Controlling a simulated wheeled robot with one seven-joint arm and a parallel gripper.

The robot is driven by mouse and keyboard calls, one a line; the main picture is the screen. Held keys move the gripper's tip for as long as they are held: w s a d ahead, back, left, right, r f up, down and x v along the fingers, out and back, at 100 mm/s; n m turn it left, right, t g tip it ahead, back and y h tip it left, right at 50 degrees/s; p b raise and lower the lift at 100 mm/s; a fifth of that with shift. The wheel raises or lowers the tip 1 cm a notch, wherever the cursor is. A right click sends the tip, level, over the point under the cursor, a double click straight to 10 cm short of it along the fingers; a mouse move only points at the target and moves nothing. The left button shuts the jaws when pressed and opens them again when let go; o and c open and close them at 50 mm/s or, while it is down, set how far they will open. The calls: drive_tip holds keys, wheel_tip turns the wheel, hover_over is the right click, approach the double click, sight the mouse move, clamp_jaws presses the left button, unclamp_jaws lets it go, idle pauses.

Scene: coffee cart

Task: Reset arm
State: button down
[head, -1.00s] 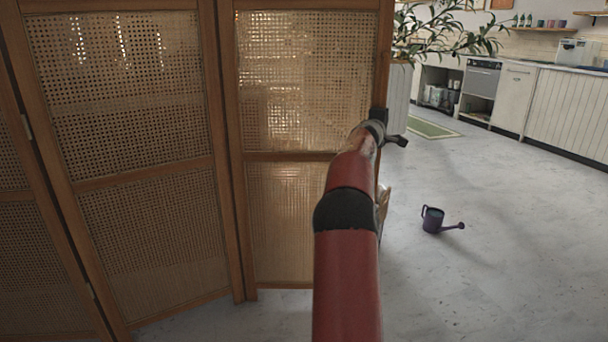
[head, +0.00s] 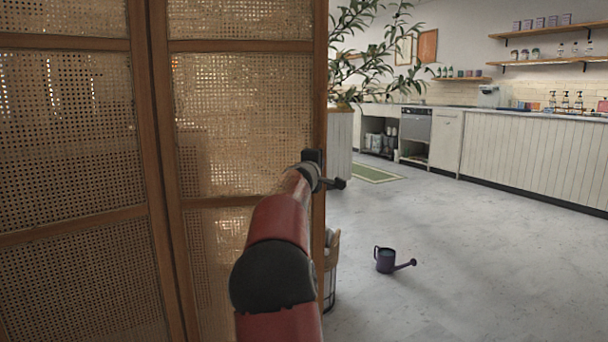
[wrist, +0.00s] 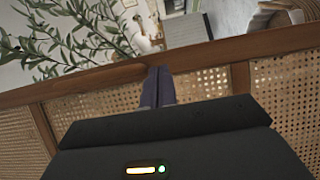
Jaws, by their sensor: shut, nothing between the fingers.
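My arm reaches forward in the head view, red with a dark joint band. My gripper (wrist: 158,88) shows in the wrist view with its dark fingers together and nothing between them. The fingertips are close to the wooden top rail of the woven cane screen (wrist: 90,84); I cannot tell whether they touch it. In the head view the far end of my arm overlaps the right edge post of the cane screen (head: 240,110), and the fingers are not clearly shown there.
A dark watering can (head: 386,260) stands on the open grey floor to the right. A basket (head: 331,268) is partly hidden behind the screen's edge. A leafy plant (head: 365,50) stands beyond the screen. White counters (head: 530,150) line the back.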

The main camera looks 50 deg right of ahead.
drive_tip(key=s+a+f+m+y+p, duration=0.1)
drive_tip(key=s+a+m+y+p, duration=0.3)
drive_tip(key=a, duration=0.9)
drive_tip(key=s+a+f+m+y+p, duration=0.1)
drive_tip(key=s+a+m+y, duration=0.15)
drive_tip(key=s+a, duration=0.7)
drive_tip(key=s+a+f+g+y+p, duration=0.1)
drive_tip(key=s+a+f+y, duration=0.2)
drive_tip(key=a, duration=0.7)
drive_tip(key=s+a+f+y+p, duration=0.2)
drive_tip(key=s+a+f, duration=0.3)
drive_tip(key=a, duration=0.6)
drive_tip(key=s+a+f+n+g+y+p, duration=0.1)
drive_tip(key=s+a+f+y, duration=0.3)
drive_tip(key=s+a, duration=0.3)
drive_tip(key=a, duration=0.4)
drive_tip(key=shift+f+g, duration=0.3)
drive_tip(key=shift+f, duration=0.1)
drive_tip(key=shift+y, duration=0.25)
